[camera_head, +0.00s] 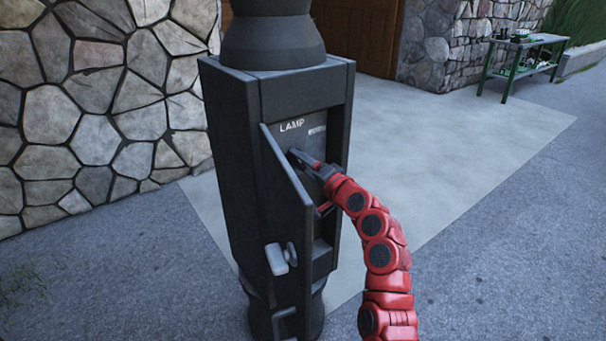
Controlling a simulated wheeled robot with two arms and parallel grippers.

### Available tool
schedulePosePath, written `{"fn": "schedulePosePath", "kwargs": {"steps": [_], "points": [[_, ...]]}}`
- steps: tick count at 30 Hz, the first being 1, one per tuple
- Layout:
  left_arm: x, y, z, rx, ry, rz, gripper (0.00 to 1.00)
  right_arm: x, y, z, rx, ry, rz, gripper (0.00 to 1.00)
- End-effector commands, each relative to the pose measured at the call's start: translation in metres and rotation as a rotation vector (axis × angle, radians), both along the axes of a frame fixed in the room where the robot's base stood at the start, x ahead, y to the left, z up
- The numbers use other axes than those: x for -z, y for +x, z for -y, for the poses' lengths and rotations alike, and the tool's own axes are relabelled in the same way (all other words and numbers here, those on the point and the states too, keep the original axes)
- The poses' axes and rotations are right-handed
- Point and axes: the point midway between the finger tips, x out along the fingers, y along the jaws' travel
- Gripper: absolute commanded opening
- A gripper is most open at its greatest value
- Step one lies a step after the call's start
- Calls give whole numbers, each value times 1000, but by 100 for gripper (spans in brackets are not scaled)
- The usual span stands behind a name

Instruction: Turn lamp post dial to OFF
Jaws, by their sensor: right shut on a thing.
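The dark lamp post (233,150) stands upright in the middle of the head view. Its small door (287,215) hangs open toward me, with a light grey handle (281,258) low on it. Inside is a panel (318,118) lettered "LAMP", with smaller lettering that I cannot read. My right gripper (299,157) reaches in from the right on the red arm and is shut at the panel below the lettering. The dial is hidden by the gripper, so its setting cannot be seen. My left gripper is not in view.
A stone wall (95,110) stands behind on the left. A green-legged workbench (522,43) with items on it is at the back right. The paving (460,150) right of the post is clear. The open door's edge is close to my right gripper.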

Motion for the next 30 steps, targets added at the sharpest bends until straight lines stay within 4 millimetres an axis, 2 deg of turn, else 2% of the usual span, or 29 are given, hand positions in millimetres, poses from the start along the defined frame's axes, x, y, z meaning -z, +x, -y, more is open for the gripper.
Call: {"fn": "schedulePosePath", "kwargs": {"steps": [1, 12, 21, 30], "points": [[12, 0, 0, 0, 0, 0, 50, 6, -1, -1, -2, -35, 25, 12], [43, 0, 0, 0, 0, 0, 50, 3, 0, -2, -1, -255, 185, 12], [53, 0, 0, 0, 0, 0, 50, 3, 0, -1, -2, -342, 244, 12], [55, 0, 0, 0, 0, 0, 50, 2, 0, -1, -2, -362, 256, 12]]}}
